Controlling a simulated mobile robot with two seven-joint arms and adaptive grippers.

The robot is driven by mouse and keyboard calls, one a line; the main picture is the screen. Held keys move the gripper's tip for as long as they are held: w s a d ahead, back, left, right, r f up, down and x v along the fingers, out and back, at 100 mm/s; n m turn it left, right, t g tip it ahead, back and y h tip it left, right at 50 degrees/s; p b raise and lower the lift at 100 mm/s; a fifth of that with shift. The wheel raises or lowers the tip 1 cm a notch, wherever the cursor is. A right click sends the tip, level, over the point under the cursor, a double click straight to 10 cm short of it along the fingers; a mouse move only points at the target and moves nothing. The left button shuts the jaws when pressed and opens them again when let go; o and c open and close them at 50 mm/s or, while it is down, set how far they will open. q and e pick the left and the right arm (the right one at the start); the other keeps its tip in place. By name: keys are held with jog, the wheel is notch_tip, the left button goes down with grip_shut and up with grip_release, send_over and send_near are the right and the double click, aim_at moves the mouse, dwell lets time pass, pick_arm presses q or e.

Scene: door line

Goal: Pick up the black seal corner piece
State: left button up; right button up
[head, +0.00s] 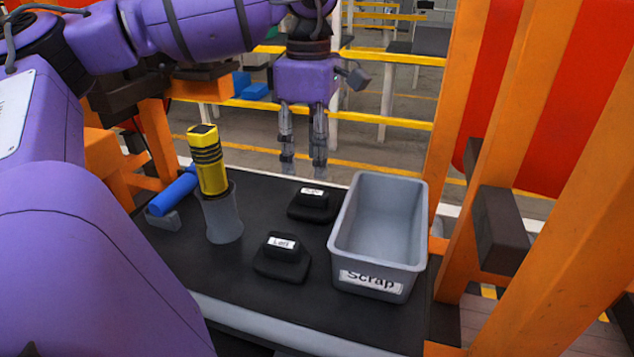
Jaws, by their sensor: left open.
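Two black pieces with white labels lie on the black tabletop; either could be the black seal corner piece. The nearer black piece (283,262) is left of the grey bin, and its label seems to read "Left". The farther black piece (313,208) is beside the bin's far left side; its label is too small to read surely. My left gripper (303,168) is open and empty, fingers pointing down, near the table's far edge. It appears above and beyond the farther piece, touching neither. My right gripper is not in view.
A grey bin (348,245) labelled "Scrap" stands at the table's right. A yellow-and-black tool (210,172) stands upright in a grey holder (223,222) at the left. Orange posts (560,230) rise at the right.

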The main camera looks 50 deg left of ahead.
aim_at(313, 192)
pick_arm(q)
jog(key=shift+w+a+r, duration=0.1)
jog(key=shift+w, duration=0.05)
jog(key=shift+w+f, duration=0.15)
jog(key=shift+f, duration=1.8)
jog(key=shift+w+f, duration=0.1)
jog(key=shift+f, duration=1.8)
grip_shut()
